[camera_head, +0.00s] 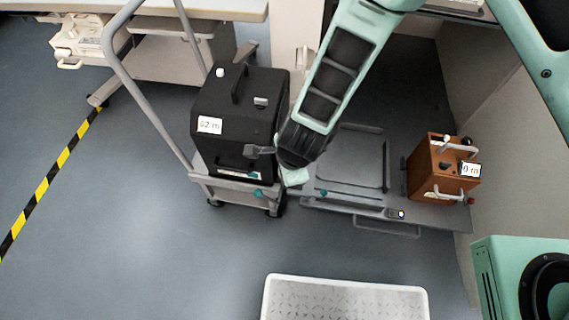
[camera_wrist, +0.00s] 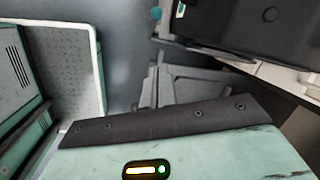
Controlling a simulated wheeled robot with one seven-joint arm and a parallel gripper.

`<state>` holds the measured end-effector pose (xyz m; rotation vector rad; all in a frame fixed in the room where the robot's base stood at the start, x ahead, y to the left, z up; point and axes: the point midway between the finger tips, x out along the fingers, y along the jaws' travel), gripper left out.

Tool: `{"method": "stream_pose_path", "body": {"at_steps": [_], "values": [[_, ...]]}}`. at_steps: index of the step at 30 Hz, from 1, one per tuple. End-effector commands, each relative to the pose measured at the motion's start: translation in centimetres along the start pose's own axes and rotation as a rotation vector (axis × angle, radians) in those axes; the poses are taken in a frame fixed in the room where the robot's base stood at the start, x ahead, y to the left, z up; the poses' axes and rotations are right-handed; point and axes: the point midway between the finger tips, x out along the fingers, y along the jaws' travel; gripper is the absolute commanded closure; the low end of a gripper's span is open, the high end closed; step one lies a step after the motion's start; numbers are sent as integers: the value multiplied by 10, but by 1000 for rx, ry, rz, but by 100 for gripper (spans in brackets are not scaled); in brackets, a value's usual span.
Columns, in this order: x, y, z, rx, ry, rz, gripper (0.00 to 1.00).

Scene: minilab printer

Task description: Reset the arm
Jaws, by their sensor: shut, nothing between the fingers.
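My teal and black arm reaches down from the top of the head view. It ends at my gripper (camera_head: 292,177), between the black box and the grey flat panel. The fingers are small and partly hidden behind the wrist; the gripper is shut and empty. In the wrist view, a teal housing with a dark strip, which looks like part of my own arm, fills the bottom, and no fingertips show clearly.
A black box (camera_head: 235,120) with a white label sits on a wheeled trolley (camera_head: 240,184). A wooden box (camera_head: 428,168) stands right of the grey panel (camera_head: 352,160). A white-rimmed platform (camera_head: 345,284) is at the bottom. Open floor (camera_head: 120,220) lies left.

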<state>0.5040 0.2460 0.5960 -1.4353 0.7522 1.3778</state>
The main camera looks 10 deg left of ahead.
Motion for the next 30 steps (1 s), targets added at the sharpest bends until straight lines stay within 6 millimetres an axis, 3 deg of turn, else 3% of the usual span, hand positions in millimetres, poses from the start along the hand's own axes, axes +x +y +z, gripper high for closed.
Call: {"method": "stream_pose_path", "body": {"at_steps": [10, 14, 17, 21, 26, 30], "values": [[-6, 0, 0, -2, -1, 0, 100], [-26, -9, 6, -79, -40, -9, 100], [-62, -18, 14, -233, -104, -23, 100], [-128, -20, 20, -546, -193, -41, 100], [-198, -2, 10, -925, -243, -41, 100], [-250, 25, -12, -1242, -242, -11, 100]]}}
